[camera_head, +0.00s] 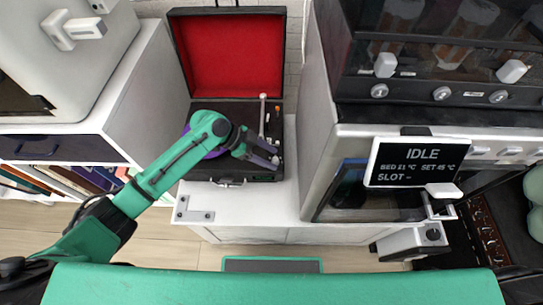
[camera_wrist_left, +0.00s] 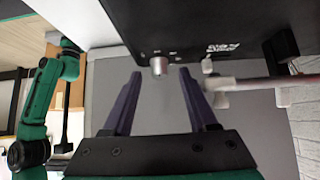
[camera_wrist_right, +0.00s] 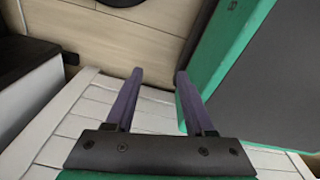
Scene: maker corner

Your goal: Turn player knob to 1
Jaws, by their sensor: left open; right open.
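The player (camera_head: 232,172) is a black case with its red-lined lid (camera_head: 228,55) raised, on a white cabinet in the head view. My left gripper (camera_head: 274,158) is over the deck's right side, near the tonearm (camera_head: 262,115). In the left wrist view a small silver knob (camera_wrist_left: 159,66) stands on the black deck (camera_wrist_left: 190,25), between the open fingertips of my left gripper (camera_wrist_left: 160,76). I cannot tell whether the fingers touch it. White markings by the knob are too small to read surely. My right gripper (camera_wrist_right: 159,75) is open and empty, away from the player.
A grey machine with a display reading IDLE (camera_head: 417,163) stands to the right of the player. A white shelf with books (camera_head: 75,180) is at left. In the left wrist view the tonearm (camera_wrist_left: 265,82) lies close to the right finger.

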